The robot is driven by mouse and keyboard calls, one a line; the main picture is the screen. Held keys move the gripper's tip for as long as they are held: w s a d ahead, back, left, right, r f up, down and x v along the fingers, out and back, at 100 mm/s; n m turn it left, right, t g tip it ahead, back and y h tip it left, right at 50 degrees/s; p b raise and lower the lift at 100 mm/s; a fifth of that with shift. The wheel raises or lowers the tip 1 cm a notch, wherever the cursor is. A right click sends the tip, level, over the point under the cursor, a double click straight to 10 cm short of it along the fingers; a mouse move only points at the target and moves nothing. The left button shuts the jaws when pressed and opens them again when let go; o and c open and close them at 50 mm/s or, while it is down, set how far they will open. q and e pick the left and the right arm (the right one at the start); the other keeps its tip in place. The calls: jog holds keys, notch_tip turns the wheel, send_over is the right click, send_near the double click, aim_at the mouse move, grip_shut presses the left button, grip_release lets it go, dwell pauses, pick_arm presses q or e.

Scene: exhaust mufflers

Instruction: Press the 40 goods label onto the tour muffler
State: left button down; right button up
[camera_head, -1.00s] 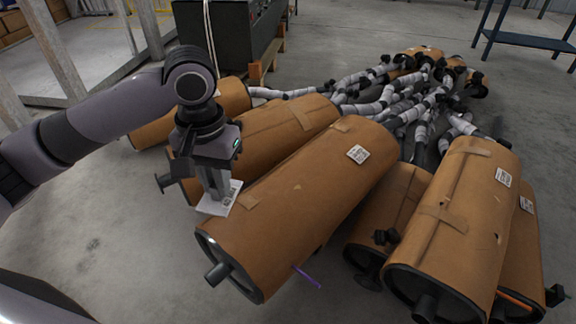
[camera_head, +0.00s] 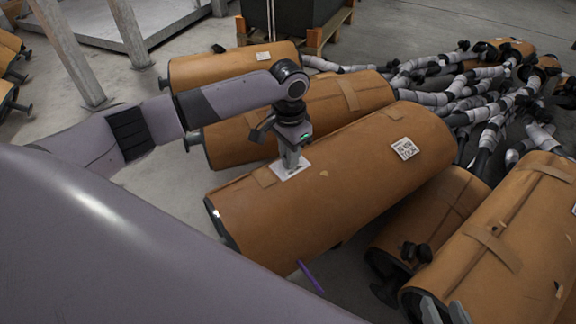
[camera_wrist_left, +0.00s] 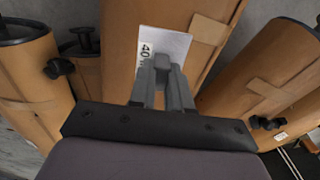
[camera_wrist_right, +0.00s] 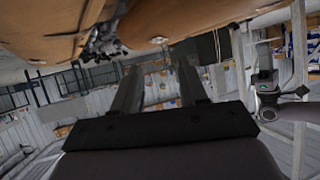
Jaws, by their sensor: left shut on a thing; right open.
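The 40 goods label (camera_head: 284,169) is a white sheet printed with a large 40, which shows in the left wrist view (camera_wrist_left: 175,43). My left gripper (camera_head: 291,160) is shut on it, fingers pointing down. The label is over the upper side of a large brown muffler (camera_head: 345,172), beside a short strap. I cannot tell whether it touches the surface. The muffler has a printed white tag (camera_head: 404,149) near its far end; no name is readable, so I cannot confirm it is the tour muffler. My right gripper (camera_wrist_right: 158,70) is open and empty, with brown mufflers above in its view.
Brown mufflers lie close on both sides: one behind (camera_head: 240,135), one farther back (camera_head: 205,72), and one at right (camera_head: 505,235). Grey wrapped pipes (camera_head: 470,105) crowd the back right. A purple stick (camera_head: 311,277) pokes out below the middle muffler.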

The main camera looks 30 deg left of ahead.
pick_arm(q)
jog(key=f, duration=0.2)
jog(key=a+f, duration=0.1)
jog(key=shift+w+m+b, duration=0.25)
jog(key=shift+m+b, duration=0.15)
notch_tip(320, 180, down, 3)
jog(key=b, duration=0.3)
jog(key=shift+r, duration=0.1)
notch_tip(320, 180, down, 2)
jog(key=b, duration=0.3)
jog(key=shift+d+f+b, duration=0.1)
jog(key=shift+f+b, duration=0.1)
jog(key=shift+b, duration=0.15)
jog(key=shift+f, duration=0.85)
pick_arm(e)
jog(key=shift+w+a+f+m+y, duration=0.15)
jog(key=shift+w+a+f+y, duration=0.1)
jog(key=shift+a+y, duration=0.45)
jog(key=shift+w+a+f+m+y, duration=0.1)
jog(key=shift+w+a+f+y, duration=0.2)
jog(key=shift+a, duration=0.6)
jog(key=shift+w+a+f+m+y, duration=0.15)
jog(key=shift+w+a+y, duration=0.1)
jog(key=shift+a+y, duration=0.45)
pick_arm(q)
jog(key=shift+f, duration=0.5)
pick_arm(e)
jog(key=shift+a+r, duration=0.1)
